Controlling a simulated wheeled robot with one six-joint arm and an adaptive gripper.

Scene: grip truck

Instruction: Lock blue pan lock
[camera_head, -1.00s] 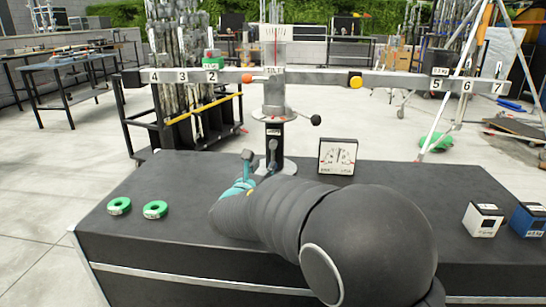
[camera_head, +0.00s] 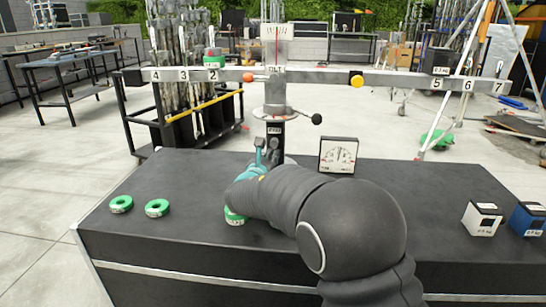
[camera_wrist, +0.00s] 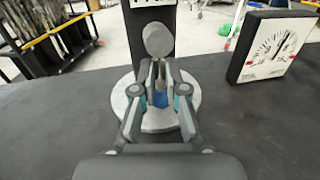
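A lever with a round grey knob (camera_wrist: 157,40) stands at the foot of the balance's dark post. A blue part (camera_wrist: 160,99) shows low between my fingers in the wrist view; its full shape is hidden. My gripper (camera_wrist: 160,68) points at the post, its two fingers angled inward with a narrow gap, the knob just past the tips. I cannot tell whether they touch the lever. In the head view my teal gripper (camera_head: 259,160) is beside the grey lever (camera_head: 275,140), and my arm covers part of the table.
The balance beam (camera_head: 320,78) crosses above, with a green weight (camera_head: 213,60) on its left arm. A dial gauge (camera_head: 338,155) stands right of the post. Green rings (camera_head: 157,208) lie left; white (camera_head: 482,218) and blue (camera_head: 528,219) blocks stand right. The black tabletop (camera_head: 420,190) is otherwise clear.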

